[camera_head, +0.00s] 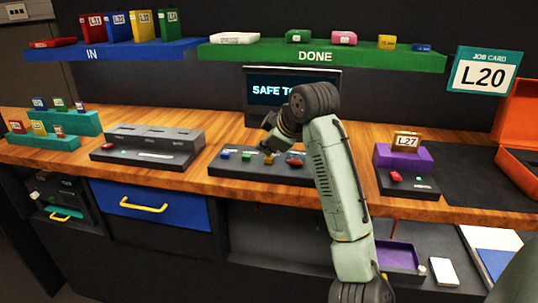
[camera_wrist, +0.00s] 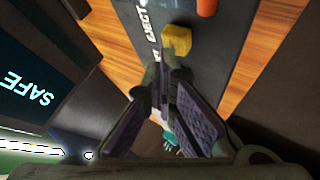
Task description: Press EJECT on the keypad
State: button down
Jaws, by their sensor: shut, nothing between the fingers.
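The dark keypad (camera_head: 232,170) lies on the wooden bench, with a blue button (camera_head: 225,154), a green button (camera_head: 246,155), a yellow button (camera_head: 269,159) and a red button (camera_head: 295,162). In the wrist view, the word EJECT (camera_wrist: 132,21) is printed on the keypad near the yellow button (camera_wrist: 176,41); I cannot tell for sure which button it names. My gripper (camera_wrist: 164,98) is shut and empty, with the yellow button just beyond its tips. In the head view, my gripper (camera_head: 268,143) is over the keypad near the yellow button, partly hidden by my wrist.
A grey box (camera_head: 152,145) is to the left. A purple block (camera_head: 403,157) with an L27 card stands to the right. Shelves hang above.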

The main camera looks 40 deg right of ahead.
aim_at(267, 158)
jog(key=shift+r, duration=0.5)
notch_tip(267, 158, up, 5)
jog(key=p, duration=0.4)
jog(key=shift+p, duration=0.3)
dwell(0.5)
